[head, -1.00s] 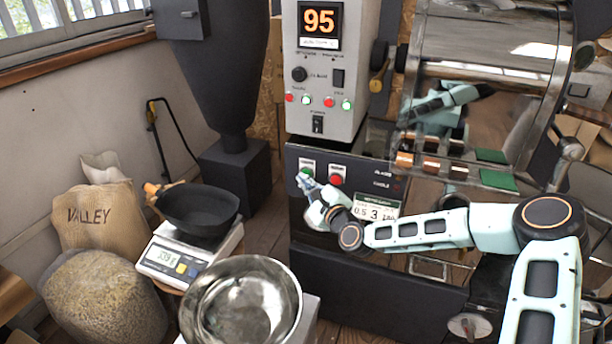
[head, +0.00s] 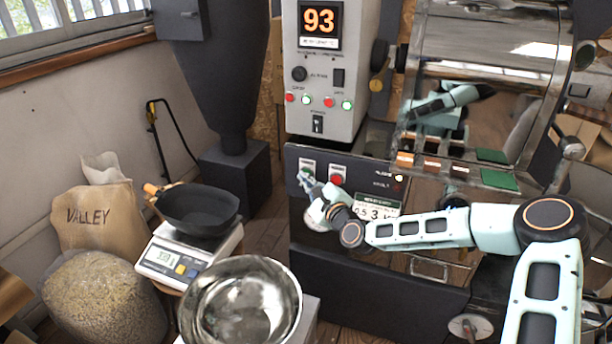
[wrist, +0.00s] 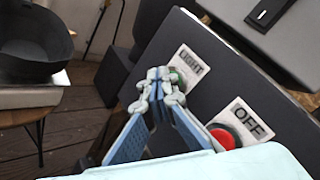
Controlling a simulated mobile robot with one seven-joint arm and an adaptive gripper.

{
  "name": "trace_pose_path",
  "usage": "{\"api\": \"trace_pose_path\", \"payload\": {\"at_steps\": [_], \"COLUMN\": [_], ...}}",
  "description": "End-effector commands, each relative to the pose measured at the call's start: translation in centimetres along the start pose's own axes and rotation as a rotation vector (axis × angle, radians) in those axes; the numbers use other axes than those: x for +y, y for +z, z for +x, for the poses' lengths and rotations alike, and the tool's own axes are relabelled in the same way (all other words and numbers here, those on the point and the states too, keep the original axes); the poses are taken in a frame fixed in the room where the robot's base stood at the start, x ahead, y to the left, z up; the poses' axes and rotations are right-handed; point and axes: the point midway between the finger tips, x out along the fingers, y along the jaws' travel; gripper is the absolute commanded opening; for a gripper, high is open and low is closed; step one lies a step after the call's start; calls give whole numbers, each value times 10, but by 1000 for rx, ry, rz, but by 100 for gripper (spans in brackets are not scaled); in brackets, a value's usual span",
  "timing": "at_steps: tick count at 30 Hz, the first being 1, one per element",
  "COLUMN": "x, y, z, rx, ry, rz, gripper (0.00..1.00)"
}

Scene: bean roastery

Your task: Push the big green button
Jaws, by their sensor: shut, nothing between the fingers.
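The green button (head: 309,171) is on the dark front panel of the roaster, under a small white label at the left of the red button (head: 337,179). My gripper (head: 303,178) is shut and empty, with its fingertips right in front of the green button and partly covering it. In the wrist view my gripper (wrist: 158,76) points at the panel just below the "LIGHT" label (wrist: 189,65), and the green button is mostly hidden behind the fingers. I cannot tell whether the tips touch it. The red button (wrist: 223,137) under the "OFF" label lies to the right.
A control box (head: 325,70) with a "93" display, small lights and switches stands above the panel. A scale (head: 165,262) with a black pan (head: 197,208) and a steel bowl (head: 240,305) stand at front left. Sacks (head: 97,222) stand farther left.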

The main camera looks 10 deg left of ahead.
Motion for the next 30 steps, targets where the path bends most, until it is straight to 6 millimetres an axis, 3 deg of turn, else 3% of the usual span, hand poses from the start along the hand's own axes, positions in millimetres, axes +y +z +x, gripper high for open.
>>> {"api": "trace_pose_path", "payload": {"at_steps": [23,30], "x": [8,19], "y": [8,19], "z": [-12,-26], "rx": [0,0], "ry": [-1,2], "rz": [0,2], "gripper": [0,0]}}
